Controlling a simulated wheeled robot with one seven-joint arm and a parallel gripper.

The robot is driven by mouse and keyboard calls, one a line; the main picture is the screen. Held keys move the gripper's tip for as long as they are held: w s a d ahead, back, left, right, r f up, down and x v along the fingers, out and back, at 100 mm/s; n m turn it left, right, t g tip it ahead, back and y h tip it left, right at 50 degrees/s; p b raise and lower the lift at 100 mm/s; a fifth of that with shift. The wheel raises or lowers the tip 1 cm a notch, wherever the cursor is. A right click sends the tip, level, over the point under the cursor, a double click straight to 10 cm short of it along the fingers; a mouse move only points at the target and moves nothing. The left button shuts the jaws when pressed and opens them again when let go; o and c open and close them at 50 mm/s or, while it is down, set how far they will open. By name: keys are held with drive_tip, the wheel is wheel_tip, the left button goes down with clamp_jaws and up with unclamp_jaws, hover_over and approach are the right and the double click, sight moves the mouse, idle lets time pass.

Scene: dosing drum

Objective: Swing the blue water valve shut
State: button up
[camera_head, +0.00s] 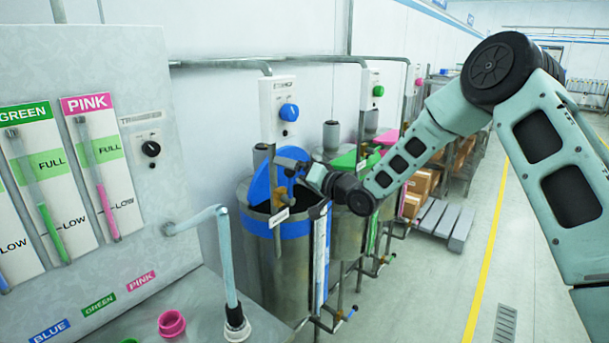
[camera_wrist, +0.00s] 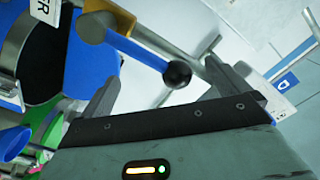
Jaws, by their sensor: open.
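The blue water valve shows in the wrist view as a brass body (camera_wrist: 95,27) with a blue lever (camera_wrist: 138,50) that ends in a black ball knob (camera_wrist: 177,74). The lever slants down to the right from the body. My gripper (camera_wrist: 163,78) is open, with one finger to the left of the knob and one to the right. The knob lies between the fingers, and I cannot tell whether either touches it. In the head view my gripper (camera_head: 300,170) is above the blue-banded drum (camera_head: 283,265), and it partly hides the valve there.
A blue lid (camera_head: 262,186) stands raised at the drum's opening. A control box with a blue knob (camera_head: 289,112) is on the wall above. The grey gauge panel (camera_head: 140,80) is at the left. The floor at right is open.

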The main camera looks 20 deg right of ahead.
drive_tip(key=w+d+f+b, duration=0.4)
drive_tip(key=d+f+b, duration=0.1)
drive_tip(key=f, duration=0.4)
drive_tip(key=shift+d+f+b, duration=0.15)
drive_tip(key=shift+d+b, duration=0.1)
drive_tip(key=shift+b, duration=0.3)
idle(1.5)
drive_tip(key=shift+w+d, duration=0.1)
drive_tip(key=shift+d, duration=0.05)
